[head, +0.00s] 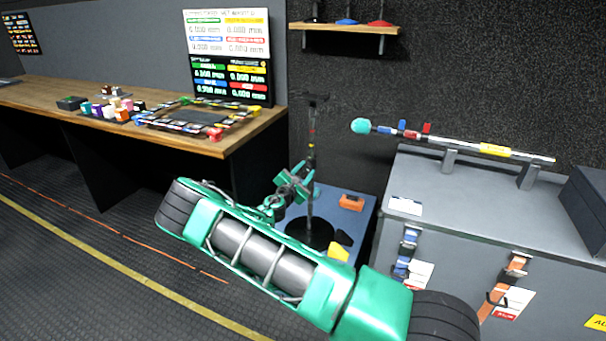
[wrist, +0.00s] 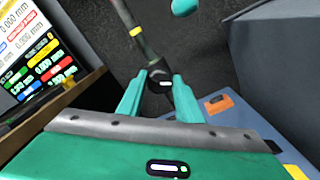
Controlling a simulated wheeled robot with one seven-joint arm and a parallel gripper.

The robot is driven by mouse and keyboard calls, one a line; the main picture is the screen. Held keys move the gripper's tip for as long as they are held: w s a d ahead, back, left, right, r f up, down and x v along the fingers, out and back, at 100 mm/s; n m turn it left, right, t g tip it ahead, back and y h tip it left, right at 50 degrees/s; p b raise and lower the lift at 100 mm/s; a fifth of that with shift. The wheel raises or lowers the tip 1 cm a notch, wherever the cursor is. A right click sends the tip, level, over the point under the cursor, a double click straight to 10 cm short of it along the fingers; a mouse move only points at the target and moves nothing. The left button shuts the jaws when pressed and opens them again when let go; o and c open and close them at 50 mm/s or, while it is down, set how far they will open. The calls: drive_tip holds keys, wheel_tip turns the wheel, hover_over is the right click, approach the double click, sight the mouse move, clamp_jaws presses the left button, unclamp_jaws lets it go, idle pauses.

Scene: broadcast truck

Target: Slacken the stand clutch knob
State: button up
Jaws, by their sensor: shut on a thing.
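The stand is a thin dark pole (head: 311,150) with coloured bands, rising from a dark round base (head: 296,236). In the wrist view its pole (wrist: 131,22) runs up to the top left, with a yellow band. The black clutch knob (wrist: 160,77), with a pale mark on its face, sits between my two teal fingers. My gripper (wrist: 160,86) is shut on this knob, one finger on each side. In the head view my gripper (head: 294,184) is at the stand's mid-height; the knob is hard to make out there behind the fingers.
A wooden bench (head: 225,146) with small coloured items and a screen (head: 230,82) stands left of the stand. A grey case (head: 405,160) carrying a teal-tipped pole (head: 460,145) stands right. An orange block (head: 352,202) lies on the blue platform (head: 362,228). A shelf (head: 345,28) hangs above.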

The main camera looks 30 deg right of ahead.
drive_tip(key=shift+a+f, duration=0.2)
drive_tip(key=shift+f, duration=0.1)
drive_tip(key=o, duration=1)
drive_tip(key=shift+o, duration=0.2)
drive_tip(key=shift+d+r, duration=0.1)
drive_tip(key=v, duration=1)
drive_tip(key=shift+s+a, duration=0.2)
drive_tip(key=shift+a, duration=0.1)
